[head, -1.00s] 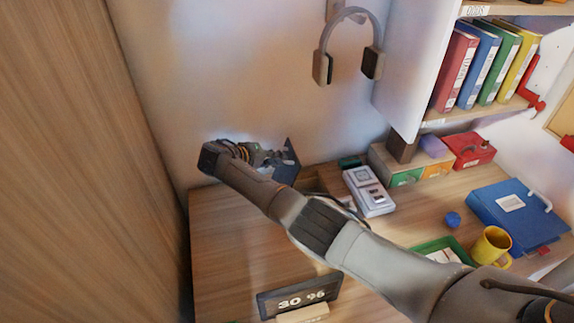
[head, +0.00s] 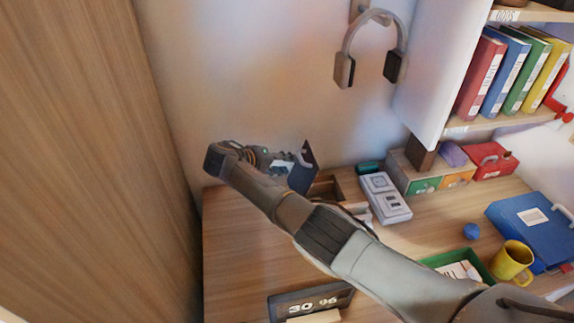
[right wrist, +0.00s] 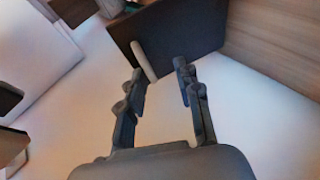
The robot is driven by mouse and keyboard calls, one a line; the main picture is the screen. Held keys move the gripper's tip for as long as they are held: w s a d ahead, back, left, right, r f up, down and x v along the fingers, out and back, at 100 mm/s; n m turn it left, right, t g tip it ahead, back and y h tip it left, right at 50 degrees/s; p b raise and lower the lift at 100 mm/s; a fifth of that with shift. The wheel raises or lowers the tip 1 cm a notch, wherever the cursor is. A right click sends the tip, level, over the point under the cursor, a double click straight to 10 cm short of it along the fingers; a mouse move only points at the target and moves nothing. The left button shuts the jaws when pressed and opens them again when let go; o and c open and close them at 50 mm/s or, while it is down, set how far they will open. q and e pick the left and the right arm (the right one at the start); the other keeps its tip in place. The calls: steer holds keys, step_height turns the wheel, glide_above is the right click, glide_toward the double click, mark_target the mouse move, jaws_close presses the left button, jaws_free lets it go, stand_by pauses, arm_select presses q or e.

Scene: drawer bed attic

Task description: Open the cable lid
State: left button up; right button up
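The cable lid (head: 302,168) is a dark panel standing raised, roughly upright, at the back of the desk near the wall. Beside it an open wooden compartment (head: 338,186) shows in the desk top. My right gripper (head: 292,160) is at the lid in the head view, on its left side. In the right wrist view the lid (right wrist: 195,30) is a dark panel with a pale handle strip (right wrist: 144,60). The fingers of my right gripper (right wrist: 158,76) are apart with nothing between them, close to the strip; contact cannot be told. My left gripper is not in view.
A white device (head: 386,198) stands right of the compartment. A dark display (head: 308,300) stands at the desk front. A yellow mug (head: 511,262), blue ball (head: 471,231) and green tray (head: 450,258) are to the right. Headphones (head: 345,68) hang on the wall. A wood panel (head: 75,150) bounds the left.

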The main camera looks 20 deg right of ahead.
steer(key=v, duration=1.1)
steer(key=shift+f, duration=0.15)
